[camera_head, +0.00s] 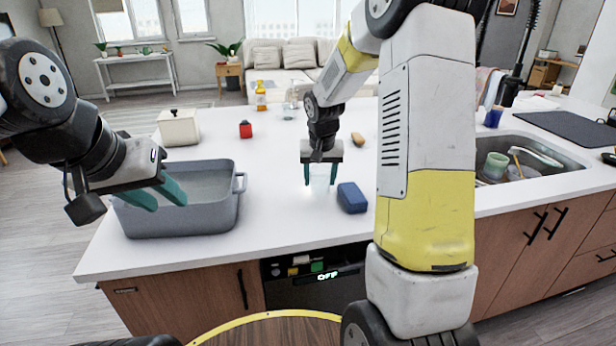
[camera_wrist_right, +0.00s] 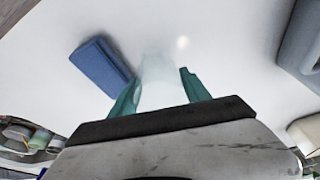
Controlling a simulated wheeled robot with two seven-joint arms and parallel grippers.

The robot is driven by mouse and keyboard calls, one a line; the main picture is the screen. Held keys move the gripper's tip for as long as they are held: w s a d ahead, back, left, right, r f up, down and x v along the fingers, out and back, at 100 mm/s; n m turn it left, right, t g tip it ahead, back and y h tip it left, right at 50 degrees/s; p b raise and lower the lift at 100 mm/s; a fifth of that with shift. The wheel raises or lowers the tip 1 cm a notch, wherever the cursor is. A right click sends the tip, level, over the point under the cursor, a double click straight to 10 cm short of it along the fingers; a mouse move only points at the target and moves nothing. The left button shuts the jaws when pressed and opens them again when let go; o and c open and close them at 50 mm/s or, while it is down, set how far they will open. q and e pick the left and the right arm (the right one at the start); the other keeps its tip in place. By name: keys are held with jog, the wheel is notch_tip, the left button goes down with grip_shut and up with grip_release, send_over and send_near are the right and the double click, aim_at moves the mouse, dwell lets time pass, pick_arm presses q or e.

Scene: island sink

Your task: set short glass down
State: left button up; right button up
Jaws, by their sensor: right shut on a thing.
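The short glass (camera_head: 320,178) is clear and hard to see against the white countertop (camera_head: 290,215). My right gripper (camera_head: 321,180) is shut on it, with one teal finger on each side. In the right wrist view the glass (camera_wrist_right: 162,85) shows as a pale, see-through shape between the fingers of the right gripper (camera_wrist_right: 160,90). It is at or just above the counter; I cannot tell whether it touches. My left gripper (camera_head: 160,193) is over the left side of the grey basin, its two teal fingers apart and nothing seen between them.
A blue sponge-like block (camera_head: 351,197) lies close to the right of the glass. The grey basin (camera_head: 215,215) stands to the left, and the sink (camera_head: 525,160) with dishes is at the right.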

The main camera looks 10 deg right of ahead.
aim_at(318, 184)
jog(key=w, duration=0.2)
jog(key=shift+w+d+f, duration=0.1)
jog(key=shift+w+f, duration=0.1)
jog(key=shift+w, duration=0.1)
jog(key=shift+f, duration=1.65)
jog(key=shift+f, duration=0.1)
jog(key=o, duration=1.5)
